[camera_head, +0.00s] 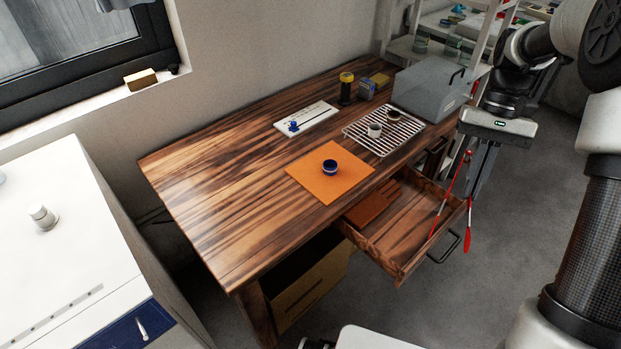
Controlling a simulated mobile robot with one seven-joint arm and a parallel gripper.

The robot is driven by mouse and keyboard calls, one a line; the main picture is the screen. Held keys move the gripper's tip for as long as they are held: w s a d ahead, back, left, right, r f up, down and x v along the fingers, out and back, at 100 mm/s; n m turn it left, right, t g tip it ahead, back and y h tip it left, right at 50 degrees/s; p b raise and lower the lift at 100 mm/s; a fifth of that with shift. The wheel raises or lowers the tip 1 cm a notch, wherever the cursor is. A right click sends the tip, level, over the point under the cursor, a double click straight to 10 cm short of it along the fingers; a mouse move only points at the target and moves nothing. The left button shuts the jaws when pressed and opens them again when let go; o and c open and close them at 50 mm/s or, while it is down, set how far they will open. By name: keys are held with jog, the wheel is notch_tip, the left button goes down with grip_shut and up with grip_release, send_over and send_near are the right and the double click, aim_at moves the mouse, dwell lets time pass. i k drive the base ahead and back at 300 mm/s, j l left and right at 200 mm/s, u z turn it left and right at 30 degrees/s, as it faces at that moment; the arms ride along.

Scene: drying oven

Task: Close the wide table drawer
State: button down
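The wooden table drawer (405,268) is pulled out from the table's front side, with its inside showing. Its dark bar handle (446,246) is on the front panel. A reddish-brown flat block (370,209) lies inside at the left. My gripper (478,190) points down, beside the drawer's right end in the picture. Slender red parts (467,238) hang below and left of it, crossing the drawer's right end in the picture. I cannot tell whether they belong to my gripper or are held, nor whether they touch the drawer. The finger gap is unclear.
The wooden table (220,200) holds an orange mat (310,185) with a blue cup (330,167), a wire rack (382,146) with cups and a grey box (430,88). A cardboard box (310,290) is under the table. Grey floor right of the drawer looks clear.

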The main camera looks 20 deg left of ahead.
aim_at(239, 208)
jog(key=l+u, duration=0.1)
jog(key=u, duration=0.85)
jog(key=k+l+u, duration=0.1)
jog(key=u, duration=0.4)
jog(key=i+u, duration=0.1)
jog(key=u, duration=1)
jog(key=i, duration=0.3)
